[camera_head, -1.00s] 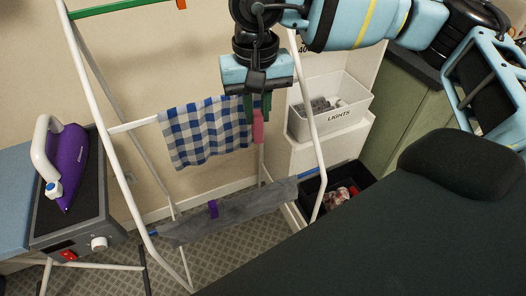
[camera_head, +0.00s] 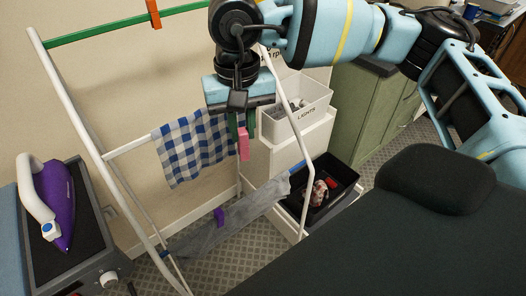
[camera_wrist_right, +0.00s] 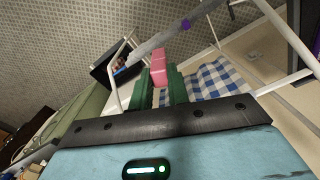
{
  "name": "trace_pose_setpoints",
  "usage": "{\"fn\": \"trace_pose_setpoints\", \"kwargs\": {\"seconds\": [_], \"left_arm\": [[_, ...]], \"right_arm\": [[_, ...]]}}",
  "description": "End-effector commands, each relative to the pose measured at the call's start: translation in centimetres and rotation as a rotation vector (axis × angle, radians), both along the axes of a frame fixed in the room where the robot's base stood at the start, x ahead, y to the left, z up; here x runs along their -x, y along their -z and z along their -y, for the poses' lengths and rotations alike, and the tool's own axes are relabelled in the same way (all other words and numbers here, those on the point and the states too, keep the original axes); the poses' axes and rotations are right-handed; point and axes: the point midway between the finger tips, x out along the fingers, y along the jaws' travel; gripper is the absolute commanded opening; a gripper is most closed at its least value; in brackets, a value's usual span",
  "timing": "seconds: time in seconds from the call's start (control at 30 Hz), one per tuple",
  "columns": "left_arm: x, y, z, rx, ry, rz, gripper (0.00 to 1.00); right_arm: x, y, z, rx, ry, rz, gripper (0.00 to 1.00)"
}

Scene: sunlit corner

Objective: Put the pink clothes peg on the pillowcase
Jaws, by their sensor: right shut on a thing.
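The pink clothes peg (camera_head: 244,146) hangs between the green fingertips of my right gripper (camera_head: 242,124), which is shut on it. It also shows in the right wrist view (camera_wrist_right: 158,68), sticking out past the fingers. A blue-and-white checked cloth (camera_head: 190,148) hangs on the upper white rail of the drying rack, just left of the peg. A grey cloth (camera_head: 240,222) hangs on the lower rail with a purple peg (camera_head: 219,217) on it. I cannot tell for sure which cloth is the pillowcase. My left gripper is out of view.
The drying rack's white frame (camera_head: 82,124) rises left of the cloths; its green top rail (camera_head: 100,33) bears an orange peg (camera_head: 153,13). A purple iron (camera_head: 55,200) stands at left. A white LIGHTS bin (camera_head: 297,118) and a black crate (camera_head: 343,178) are at right.

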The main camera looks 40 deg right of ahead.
Motion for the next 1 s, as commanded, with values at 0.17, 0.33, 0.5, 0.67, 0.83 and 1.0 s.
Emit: {"fn": "trace_pose_setpoints", "kwargs": {"seconds": [0.17,0.33,0.5,0.67,0.83,1.0], "left_arm": [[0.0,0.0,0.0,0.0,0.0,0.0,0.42],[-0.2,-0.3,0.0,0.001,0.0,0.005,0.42],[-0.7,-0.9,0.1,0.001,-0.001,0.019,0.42],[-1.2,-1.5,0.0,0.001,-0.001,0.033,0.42],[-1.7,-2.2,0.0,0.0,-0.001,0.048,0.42],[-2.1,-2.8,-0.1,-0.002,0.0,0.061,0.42]], "right_arm": [[0.0,0.0,0.0,0.0,0.003,0.0,0.06],[-0.4,0.4,0.1,0.0,0.103,-0.001,0.06],[-1.6,1.4,0.3,0.0,0.402,-0.003,0.06],[-2.8,2.8,0.9,-0.001,0.767,-0.002,0.06],[-3.8,4.6,1.8,-0.001,1.163,0.0,0.06],[-4.6,6.7,3.0,0.0,1.566,0.0,0.06]]}}
